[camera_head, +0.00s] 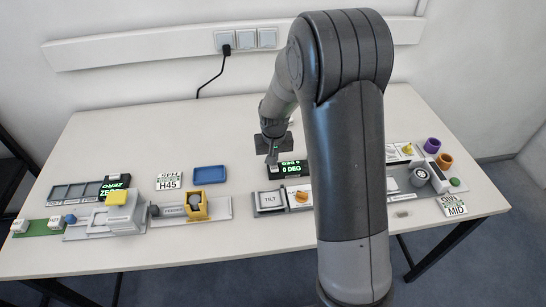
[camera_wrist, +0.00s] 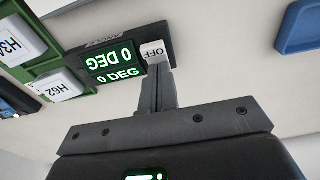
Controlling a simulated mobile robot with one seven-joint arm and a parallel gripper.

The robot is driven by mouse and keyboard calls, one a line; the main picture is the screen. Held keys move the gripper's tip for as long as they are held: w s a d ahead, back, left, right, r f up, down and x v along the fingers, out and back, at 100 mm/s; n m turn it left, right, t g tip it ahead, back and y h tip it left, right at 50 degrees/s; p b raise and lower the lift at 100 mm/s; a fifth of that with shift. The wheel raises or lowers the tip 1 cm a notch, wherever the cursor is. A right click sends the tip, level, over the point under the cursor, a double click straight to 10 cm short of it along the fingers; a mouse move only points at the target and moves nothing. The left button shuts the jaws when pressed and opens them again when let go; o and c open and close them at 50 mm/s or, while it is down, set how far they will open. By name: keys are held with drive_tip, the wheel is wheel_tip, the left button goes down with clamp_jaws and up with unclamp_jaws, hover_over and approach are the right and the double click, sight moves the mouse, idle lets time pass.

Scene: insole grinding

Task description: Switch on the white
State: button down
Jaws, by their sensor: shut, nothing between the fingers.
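A white switch block (camera_wrist: 153,50) marked OFF sits at the end of a dark housing in the wrist view. Beside it on the same housing is a green-lit display (camera_wrist: 113,65) reading 0 DEG. The display also shows in the head view (camera_head: 291,169), right of centre on the table. My gripper (camera_wrist: 160,73) is shut and empty. Its fingertips are right at the white switch and overlap its lower edge in the wrist view; I cannot tell whether they touch. In the head view my gripper (camera_head: 271,157) is just left of the display, and the switch is hidden.
A TILT plate (camera_head: 269,199) lies in front of the display. A blue tray (camera_head: 209,174) and an H45 card (camera_head: 168,181) lie to the left. A yellow-capped machine (camera_head: 117,208) stands further left. Purple (camera_head: 432,146) and orange (camera_head: 444,161) cups stand at right.

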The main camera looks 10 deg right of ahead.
sight(275, 169)
drive_tip(key=shift+s+r, duration=0.1)
drive_tip(key=shift+s, duration=0.4)
drive_tip(key=shift+r, duration=0.1)
wheel_tip(275, 169, up, 14)
drive_tip(key=s, duration=0.2)
drive_tip(key=shift+s+f, duration=0.2)
drive_tip(key=shift+w+r+t, duration=0.15)
drive_tip(key=shift+w+t, duration=0.25)
drive_tip(key=shift+w, duration=0.25)
drive_tip(key=f, duration=0.4)
drive_tip(key=w+f, duration=0.1)
drive_tip(key=f, duration=0.4)
drive_tip(key=w+f, duration=0.1)
drive_tip(key=f, duration=0.4)
drive_tip(key=shift+w, duration=0.2)
